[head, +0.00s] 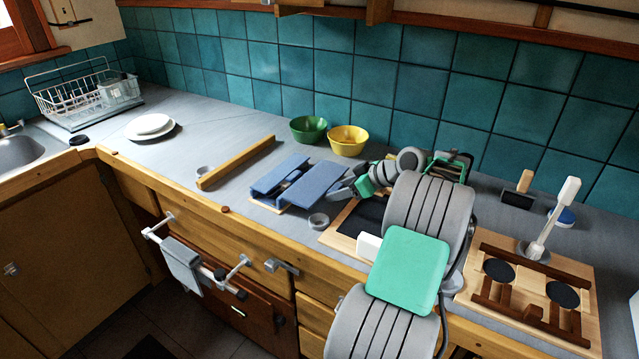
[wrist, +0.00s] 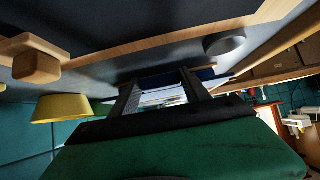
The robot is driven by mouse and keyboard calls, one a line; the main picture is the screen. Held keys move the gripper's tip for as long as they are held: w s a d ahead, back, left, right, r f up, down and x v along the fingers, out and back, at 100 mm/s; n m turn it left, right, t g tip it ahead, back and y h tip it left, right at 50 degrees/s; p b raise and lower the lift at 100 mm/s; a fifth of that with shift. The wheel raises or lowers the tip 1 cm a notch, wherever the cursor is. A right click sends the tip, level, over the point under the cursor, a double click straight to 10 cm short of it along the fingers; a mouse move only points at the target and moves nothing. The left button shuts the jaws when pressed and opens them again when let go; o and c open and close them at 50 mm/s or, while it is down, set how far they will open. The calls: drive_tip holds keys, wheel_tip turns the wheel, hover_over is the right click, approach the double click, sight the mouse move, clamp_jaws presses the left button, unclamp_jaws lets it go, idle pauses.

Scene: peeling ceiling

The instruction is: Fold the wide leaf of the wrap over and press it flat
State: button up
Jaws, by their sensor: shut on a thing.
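The blue wrap (head: 266,199) lies on the grey counter in the head view, left of my arm. Its wide leaf (head: 318,184) is on the right and looks raised and tilted. A narrower leaf (head: 279,174) is on the left, with a small bluish thing between them, partly hidden. My gripper (head: 345,191) is at the right edge of the wide leaf and shut on it. In the wrist view, the two dark fingers of my gripper (wrist: 163,95) stand on either side of a blue edge, and the wrap is mostly hidden.
A grey ring (head: 318,221) sits close in front of the wrap. A wooden bar (head: 236,163) lies to its left. Green (head: 308,129) and yellow (head: 348,140) bowls stand behind. A wood-framed dark board (head: 340,236) lies under my arm.

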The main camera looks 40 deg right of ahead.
drive_tip(key=shift+w+a+r+g+h+p, duration=0.1)
drive_tip(key=shift+w+r+g+h+p, duration=0.1)
drive_tip(key=shift+r+g+p, duration=0.6)
drive_tip(key=shift+w+r+g+h+p, duration=0.15)
drive_tip(key=shift+r+g+p, duration=0.35)
drive_tip(key=shift+r+p, duration=0.6)
drive_tip(key=shift+g+p, duration=0.3)
drive_tip(key=shift+f, duration=0.1)
drive_tip(key=r+g+p, duration=0.1)
drive_tip(key=w+r+g+h+p, duration=0.1)
drive_tip(key=r+p, duration=0.1)
drive_tip(key=shift+w+a, duration=0.1)
drive_tip(key=shift+a, duration=0.1)
drive_tip(key=shift+w+r+g, duration=0.1)
drive_tip(key=shift+w+g, duration=0.05)
drive_tip(key=shift+g, duration=0.65)
drive_tip(key=o, duration=0.5)
drive_tip(key=shift+c, duration=0.2)
drive_tip(key=shift+r, duration=0.1)
